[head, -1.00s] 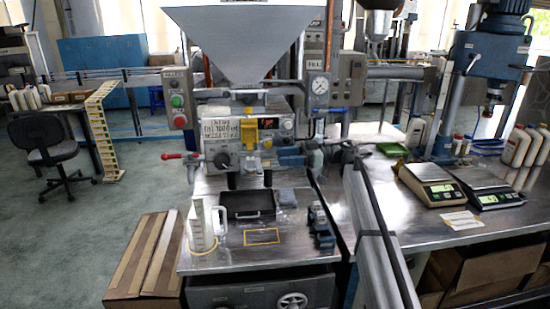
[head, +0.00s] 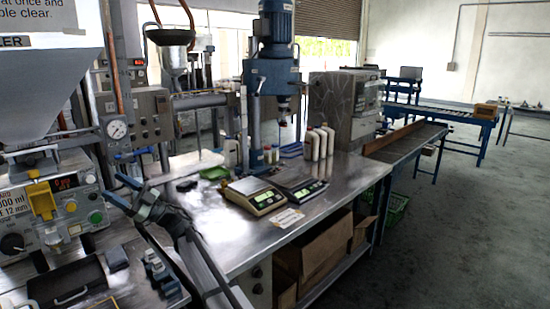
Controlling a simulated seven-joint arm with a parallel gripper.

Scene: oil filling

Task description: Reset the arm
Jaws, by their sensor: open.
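My arm comes up from the bottom of the head view, beside the steel bench. My gripper (head: 118,191) is at its far end, pointing left towards the filling machine (head: 50,205). It is open, and I see nothing held in it. The fingers are small and dark against the clutter, so I cannot tell how far they are from the machine's panel edge. The machine's hopper (head: 45,70) is cut off by the left edge of the picture.
A black tray (head: 65,286) and a blue-grey clamp-like device (head: 160,272) lie on the machine's table. The bench (head: 205,215) carries two scales (head: 254,195) (head: 298,183), several white bottles (head: 320,143) and a blue drill-like machine (head: 272,75). Open floor (head: 450,220) lies to the right.

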